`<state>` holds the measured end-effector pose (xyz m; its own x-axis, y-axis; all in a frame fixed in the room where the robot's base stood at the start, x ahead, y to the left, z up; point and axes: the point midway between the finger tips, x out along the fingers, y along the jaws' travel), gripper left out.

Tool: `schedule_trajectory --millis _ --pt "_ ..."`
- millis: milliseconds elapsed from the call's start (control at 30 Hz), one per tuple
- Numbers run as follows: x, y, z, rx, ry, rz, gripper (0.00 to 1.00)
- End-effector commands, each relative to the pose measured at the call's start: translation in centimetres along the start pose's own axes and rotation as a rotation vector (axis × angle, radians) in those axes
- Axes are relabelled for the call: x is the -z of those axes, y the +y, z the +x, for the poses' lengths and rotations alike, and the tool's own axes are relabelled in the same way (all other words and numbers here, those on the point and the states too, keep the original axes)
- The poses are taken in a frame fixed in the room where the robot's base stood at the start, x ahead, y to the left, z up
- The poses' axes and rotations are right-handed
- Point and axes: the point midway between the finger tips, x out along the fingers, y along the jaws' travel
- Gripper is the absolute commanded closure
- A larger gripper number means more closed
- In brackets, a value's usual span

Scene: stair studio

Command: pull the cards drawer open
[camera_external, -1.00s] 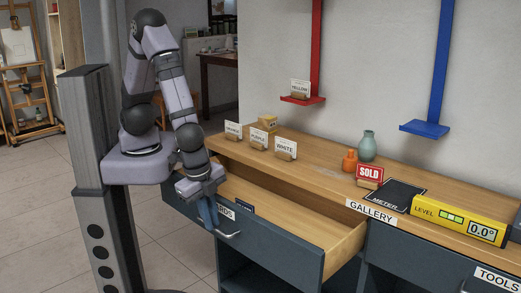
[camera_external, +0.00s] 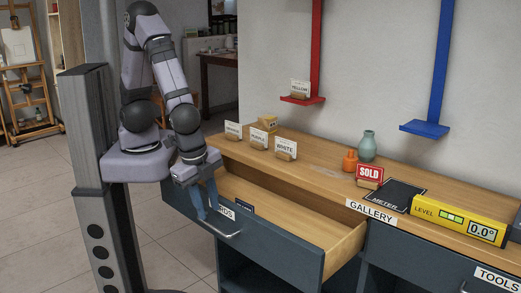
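The cards drawer (camera_external: 275,246) is dark blue-grey with a light wood interior, and it stands pulled out from the counter. Its label (camera_external: 226,212) is partly hidden by my gripper; only the last letters show. The metal bar handle (camera_external: 232,236) is on the drawer front, below the label. My gripper (camera_external: 206,204) points down at the left part of the drawer front, just above the left end of the handle. Its two blue fingers are apart and look empty. Whether a finger still touches the handle is hard to tell.
On the counter (camera_external: 315,178) stand name cards such as the WHITE card (camera_external: 286,148), an orange pot (camera_external: 350,160), a green vase (camera_external: 367,146), a SOLD sign (camera_external: 369,174) and a yellow level (camera_external: 460,222).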

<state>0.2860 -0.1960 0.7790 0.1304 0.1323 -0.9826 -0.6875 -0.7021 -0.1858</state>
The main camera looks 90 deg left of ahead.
Motion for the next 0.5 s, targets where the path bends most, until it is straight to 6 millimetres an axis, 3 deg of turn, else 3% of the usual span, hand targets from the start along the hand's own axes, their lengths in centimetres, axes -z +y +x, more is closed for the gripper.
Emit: schedule_trajectory --millis 200,500 --pt "0.1 0.0 -2.3 0.000 0.003 0.000 0.72" --pt "0.0 0.0 -2.6 0.000 0.000 0.001 0.72"
